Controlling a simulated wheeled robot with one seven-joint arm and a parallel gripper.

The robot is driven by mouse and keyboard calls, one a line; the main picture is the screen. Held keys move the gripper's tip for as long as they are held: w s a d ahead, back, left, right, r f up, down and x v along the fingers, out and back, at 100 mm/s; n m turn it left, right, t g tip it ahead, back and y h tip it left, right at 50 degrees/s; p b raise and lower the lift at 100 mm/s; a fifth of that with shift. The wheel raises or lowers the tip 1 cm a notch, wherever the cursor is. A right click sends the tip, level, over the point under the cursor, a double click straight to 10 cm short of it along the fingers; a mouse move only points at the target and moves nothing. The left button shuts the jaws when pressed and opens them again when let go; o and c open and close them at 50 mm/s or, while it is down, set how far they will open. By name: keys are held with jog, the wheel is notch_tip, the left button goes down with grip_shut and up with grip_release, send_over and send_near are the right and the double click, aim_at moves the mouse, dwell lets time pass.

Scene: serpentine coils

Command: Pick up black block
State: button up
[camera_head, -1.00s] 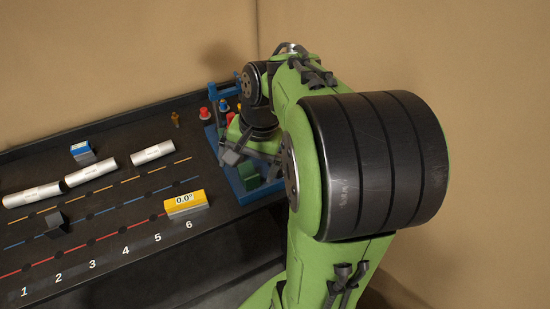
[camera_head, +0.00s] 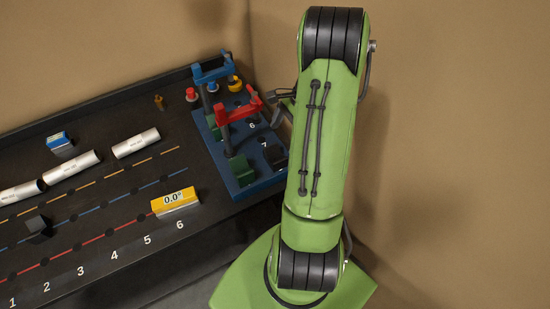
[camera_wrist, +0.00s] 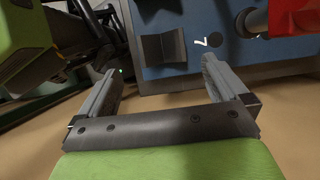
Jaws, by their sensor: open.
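A small black block (camera_head: 38,224) stands on the dark table at the far left of the head view, near the blue line. Another black block (camera_head: 276,156) sits on the blue board (camera_head: 243,183), near the number 7. The wrist view shows a dark block (camera_wrist: 163,46) on the blue board beside the 7, beyond my fingers. My gripper (camera_wrist: 158,72) is open, with nothing between its fingers. In the head view, part of my gripper (camera_head: 283,97) shows beside the board's right edge, mostly hidden by my arm.
On the blue board stand a red bracket (camera_head: 240,108), a blue bracket (camera_head: 214,72) and a green block (camera_head: 237,168). A yellow box reading 0.0° (camera_head: 174,201), white cylinders (camera_head: 136,142) and a blue-and-white box (camera_head: 58,141) lie on the table. A wall rises behind.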

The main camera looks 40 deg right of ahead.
aim_at(272, 159)
jog(key=x, duration=0.9)
jog(key=shift+w+b, duration=0.2)
jog(key=shift+b, duration=0.1)
jog(key=shift+s+r, duration=0.1)
jog(key=shift+c, duration=1.1)
jog(key=c, duration=1.2)
